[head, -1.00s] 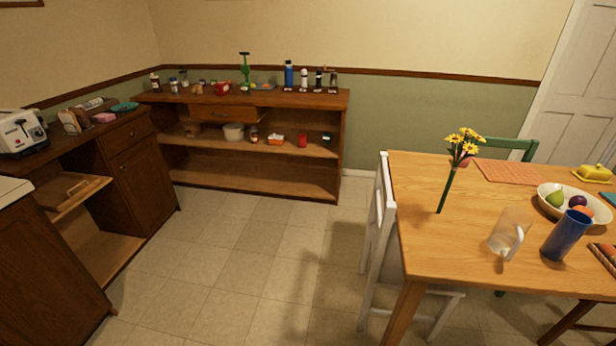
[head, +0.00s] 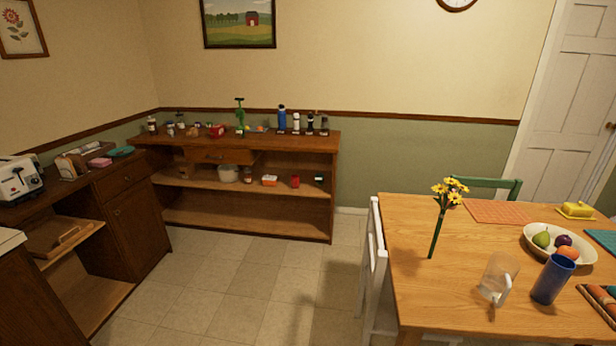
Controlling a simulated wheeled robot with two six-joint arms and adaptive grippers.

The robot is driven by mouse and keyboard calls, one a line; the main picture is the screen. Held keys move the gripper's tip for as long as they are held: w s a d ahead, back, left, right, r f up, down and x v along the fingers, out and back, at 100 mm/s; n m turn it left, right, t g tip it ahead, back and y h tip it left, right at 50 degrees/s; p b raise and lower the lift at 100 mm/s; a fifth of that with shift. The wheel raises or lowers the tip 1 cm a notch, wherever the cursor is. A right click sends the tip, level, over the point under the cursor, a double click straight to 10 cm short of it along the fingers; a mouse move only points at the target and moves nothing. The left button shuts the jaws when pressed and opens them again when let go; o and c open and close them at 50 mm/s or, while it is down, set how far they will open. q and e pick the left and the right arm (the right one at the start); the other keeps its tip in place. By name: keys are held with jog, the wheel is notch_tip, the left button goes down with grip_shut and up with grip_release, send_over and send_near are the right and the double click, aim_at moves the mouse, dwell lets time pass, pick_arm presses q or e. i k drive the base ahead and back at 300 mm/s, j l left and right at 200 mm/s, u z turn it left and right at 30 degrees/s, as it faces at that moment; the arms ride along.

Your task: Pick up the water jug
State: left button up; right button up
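A clear glass jug (head: 497,277) with a pale handle stands upright on the wooden table (head: 410,240) at the right of the head view. Its handle is on the side toward the blue tumbler (head: 553,279), which stands close to its right. The jug is see-through, so I cannot tell whether it holds water. Neither of my grippers shows in the head view.
Yellow flowers (head: 447,195) stand behind the jug to its left, and a fruit bowl (head: 535,252) behind to its right. White (head: 375,265) and green (head: 510,189) chairs border the table. Floor (head: 240,290) is clear between table and left cabinets (head: 140,220).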

aim_at(499, 284)
jog(key=z, duration=1.75)
jog(key=i+j+z, duration=0.1)
jog(key=j+z, duration=0.15)
jog(key=j, duration=0.2)
jog(key=j+z, duration=0.25)
jog(key=j, duration=0.2)
